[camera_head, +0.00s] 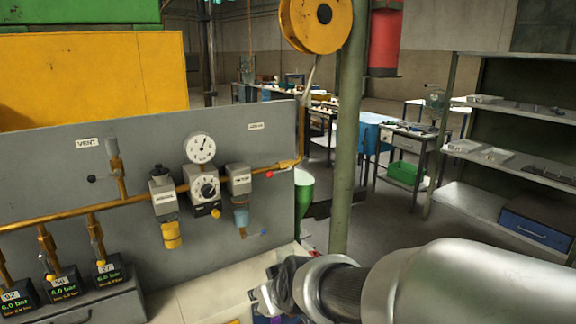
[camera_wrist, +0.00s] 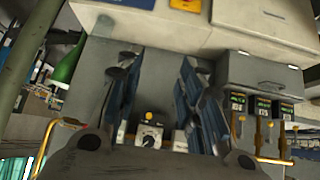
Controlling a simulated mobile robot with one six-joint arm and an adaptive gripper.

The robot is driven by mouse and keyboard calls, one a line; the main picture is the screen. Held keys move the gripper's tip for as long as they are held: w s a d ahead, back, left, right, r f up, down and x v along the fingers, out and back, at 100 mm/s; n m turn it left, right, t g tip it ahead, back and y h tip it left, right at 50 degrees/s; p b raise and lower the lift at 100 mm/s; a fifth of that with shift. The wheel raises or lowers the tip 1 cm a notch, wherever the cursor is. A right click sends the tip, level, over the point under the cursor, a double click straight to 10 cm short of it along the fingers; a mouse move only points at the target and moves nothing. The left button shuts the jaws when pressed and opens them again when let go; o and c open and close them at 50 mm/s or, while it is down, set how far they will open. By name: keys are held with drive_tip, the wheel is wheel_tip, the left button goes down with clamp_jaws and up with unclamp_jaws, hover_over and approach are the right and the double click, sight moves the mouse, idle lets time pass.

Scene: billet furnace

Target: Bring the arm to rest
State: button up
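My gripper (camera_head: 272,292) shows at the bottom centre of the head view, at the end of my silver arm, over the pale surface in front of the grey gas panel (camera_head: 145,235). In the wrist view my gripper (camera_wrist: 160,68) has its two dark fingers well apart. Nothing is held between them. The panel's dial block (camera_wrist: 148,135) shows farther off in the gap, upside down. The fingertips are partly hidden in the head view.
The panel carries a round gauge (camera_head: 200,148), a brass pipe (camera_head: 128,203) and several valves with pressure displays. A green post (camera_head: 347,130) stands close beyond my arm. A metal shelf (camera_head: 478,205) stands at right. Open floor lies between post and shelf.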

drive_tip(key=s+d+r+m+g+h, duration=0.1)
drive_tip(key=s+d+m, duration=0.1)
drive_tip(key=s+d, duration=0.7)
drive_tip(key=s+d+r+m+g+h, duration=0.2)
drive_tip(key=s+d, duration=0.6)
drive_tip(key=s, duration=0.7)
drive_tip(key=shift+s+d+m, duration=0.15)
drive_tip(key=shift+d+m, duration=0.25)
drive_tip(key=shift+m, duration=0.3)
